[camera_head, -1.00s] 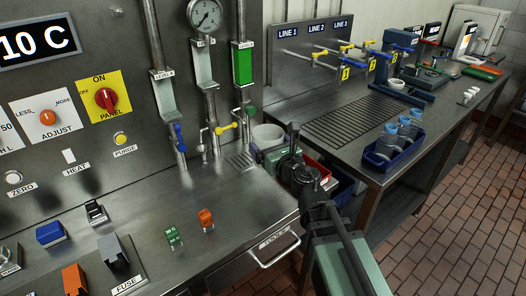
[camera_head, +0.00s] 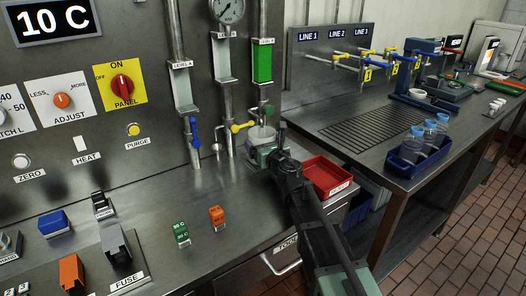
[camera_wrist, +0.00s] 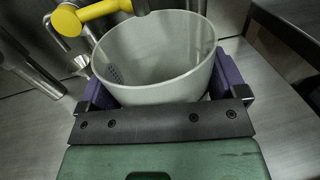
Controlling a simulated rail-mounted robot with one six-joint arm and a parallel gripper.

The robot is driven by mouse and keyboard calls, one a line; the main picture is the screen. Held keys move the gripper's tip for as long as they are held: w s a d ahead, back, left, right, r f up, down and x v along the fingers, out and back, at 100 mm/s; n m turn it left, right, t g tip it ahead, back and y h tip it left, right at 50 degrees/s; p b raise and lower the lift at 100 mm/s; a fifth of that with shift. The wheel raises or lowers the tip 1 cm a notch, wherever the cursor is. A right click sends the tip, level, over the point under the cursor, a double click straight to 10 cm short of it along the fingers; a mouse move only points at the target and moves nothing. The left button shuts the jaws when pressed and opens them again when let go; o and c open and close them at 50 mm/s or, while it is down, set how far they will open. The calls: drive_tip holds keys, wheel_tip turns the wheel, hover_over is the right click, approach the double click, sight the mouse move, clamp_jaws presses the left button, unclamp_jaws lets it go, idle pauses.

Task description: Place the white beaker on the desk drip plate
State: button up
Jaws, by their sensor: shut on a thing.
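The white beaker (camera_head: 262,134) is upright in my gripper (camera_head: 268,150), near the foot of the gauge-panel pipes. In the wrist view the beaker (camera_wrist: 155,62) is open-topped and looks empty, with a dark dotted patch on its inner wall. The purple fingers of my gripper (camera_wrist: 165,85) press its two sides. A yellow valve handle (camera_wrist: 90,12) crosses above its far rim. The slotted desk drip plate is largely hidden behind the beaker and my gripper; I cannot tell whether the beaker touches it.
A yellow handle (camera_head: 243,126) and a blue handle (camera_head: 194,130) stick out by the pipes. A red tray (camera_head: 328,174) lies right of my arm. The side bench has a larger slotted grate (camera_head: 372,122) and a blue rack of bottles (camera_head: 418,160). The front desk is mostly clear around two small blocks.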

drive_tip(key=shift+f, duration=0.25)
drive_tip(key=o, duration=0.6)
drive_tip(key=shift+r, duration=0.3)
drive_tip(key=v, duration=1.2)
drive_tip(key=shift+f, duration=0.1)
